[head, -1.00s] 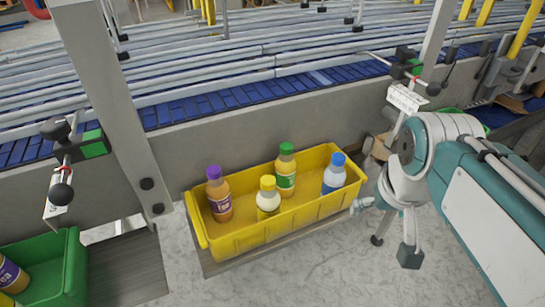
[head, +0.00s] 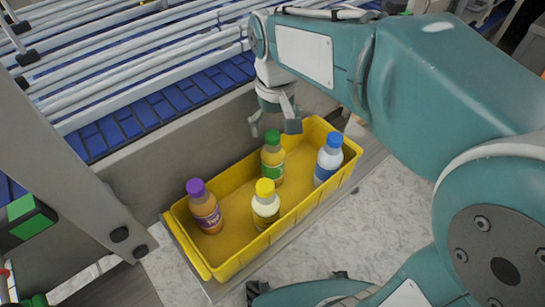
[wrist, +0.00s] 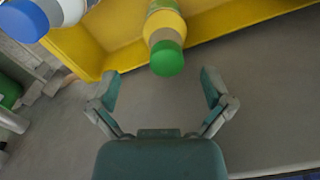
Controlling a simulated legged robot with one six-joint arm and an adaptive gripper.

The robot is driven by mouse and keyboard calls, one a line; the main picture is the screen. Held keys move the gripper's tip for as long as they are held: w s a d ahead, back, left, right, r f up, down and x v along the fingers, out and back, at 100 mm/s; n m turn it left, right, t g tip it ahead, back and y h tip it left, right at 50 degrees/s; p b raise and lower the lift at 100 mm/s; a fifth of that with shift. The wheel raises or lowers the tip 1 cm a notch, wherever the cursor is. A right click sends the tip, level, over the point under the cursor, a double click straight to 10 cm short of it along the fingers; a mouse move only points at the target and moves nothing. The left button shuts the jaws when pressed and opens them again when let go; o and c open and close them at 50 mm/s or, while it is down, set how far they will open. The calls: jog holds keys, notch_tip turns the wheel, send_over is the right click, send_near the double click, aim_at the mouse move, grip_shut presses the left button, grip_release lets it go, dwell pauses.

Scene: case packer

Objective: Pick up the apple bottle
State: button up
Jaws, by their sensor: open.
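A bottle with a green cap, yellow-green contents and a green label (head: 272,165) stands upright in the yellow crate (head: 240,262), near its back wall. Its label is too small to read, but it looks most like the apple bottle. My gripper (head: 275,124) is open and empty, just above and behind this bottle's cap. In the wrist view the green cap (wrist: 167,58) shows just beyond the space between my open fingertips (wrist: 160,80). The fingers do not appear to touch the bottle.
The crate also holds a purple-capped bottle (head: 204,210), a yellow-capped bottle (head: 265,208) and a blue-capped bottle (head: 328,160). The grey conveyor side wall (head: 160,165) rises close behind the crate. A grey post (head: 65,150) stands to the left.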

aim_at(272, 149)
jog(key=shift+a+f, duration=0.35)
jog(key=shift+f, duration=0.55)
notch_tip(272, 149, down, 5)
jog(key=shift+r, duration=0.2)
jog(key=shift+f, duration=0.3)
jog(key=c, duration=1.2)
